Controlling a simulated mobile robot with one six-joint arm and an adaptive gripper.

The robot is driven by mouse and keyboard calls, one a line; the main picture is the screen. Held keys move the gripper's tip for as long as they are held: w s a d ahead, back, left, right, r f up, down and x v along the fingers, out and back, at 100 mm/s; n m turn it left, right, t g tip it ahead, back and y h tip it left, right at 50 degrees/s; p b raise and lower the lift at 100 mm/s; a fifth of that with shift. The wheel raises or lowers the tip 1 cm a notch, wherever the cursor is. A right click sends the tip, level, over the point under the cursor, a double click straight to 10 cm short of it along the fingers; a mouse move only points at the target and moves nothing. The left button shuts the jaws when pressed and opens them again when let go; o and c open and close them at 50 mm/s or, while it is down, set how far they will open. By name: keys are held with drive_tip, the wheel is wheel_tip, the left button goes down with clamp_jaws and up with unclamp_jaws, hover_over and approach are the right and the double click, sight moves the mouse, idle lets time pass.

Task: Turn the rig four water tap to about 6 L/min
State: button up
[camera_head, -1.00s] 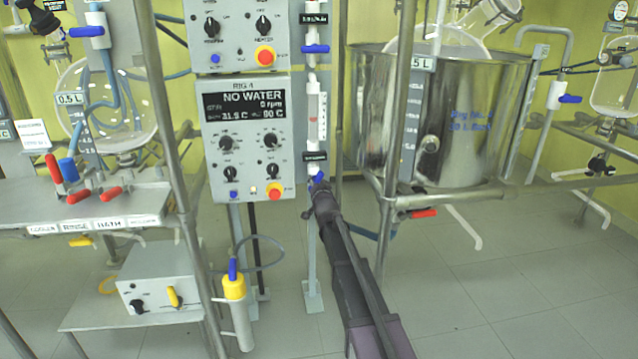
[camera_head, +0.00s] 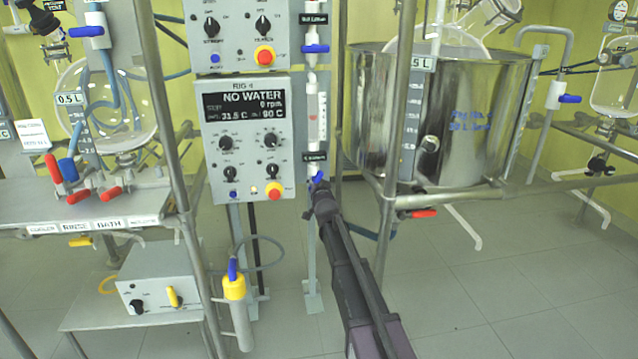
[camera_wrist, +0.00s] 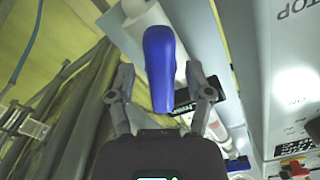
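The rig four control box (camera_head: 247,138) reads "NO WATER" and 0 rpm. A clear flowmeter tube (camera_head: 313,110) stands just right of it, with a small dark label below. The blue water tap handle (camera_head: 317,176) sits under that label, partly hidden by my gripper (camera_head: 320,189). In the wrist view the blue handle (camera_wrist: 163,68) points down the picture from a white pipe (camera_wrist: 146,22). My gripper (camera_wrist: 160,92) has its two fingers apart, one on each side of the handle. A gap shows at the left finger; the right finger is close, and contact is unclear.
A steel vessel (camera_head: 480,120) and frame posts (camera_head: 397,120) stand to the right of my arm. Another post (camera_head: 165,130) and a bench with red taps (camera_head: 75,195) are on the left. A second blue tap (camera_head: 315,49) is higher on the same pipe. The floor (camera_head: 500,280) is clear at lower right.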

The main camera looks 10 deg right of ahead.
drive_tip(key=shift+s, duration=0.1)
drive_tip(key=s, duration=1.2)
idle(0.8)
drive_tip(key=s+d+f+n+g+p, duration=0.1)
drive_tip(key=s+f+n+g+p, duration=0.15)
drive_tip(key=s+f+g, duration=0.85)
drive_tip(key=s+f+n+g+p, duration=0.15)
drive_tip(key=s+g, duration=0.25)
drive_tip(key=s, duration=0.7)
drive_tip(key=s+f+n+g, duration=0.2)
drive_tip(key=s+g, duration=0.1)
drive_tip(key=s, duration=0.8)
wheel_tip(320, 180, up, 37)
drive_tip(key=p, duration=3.7)
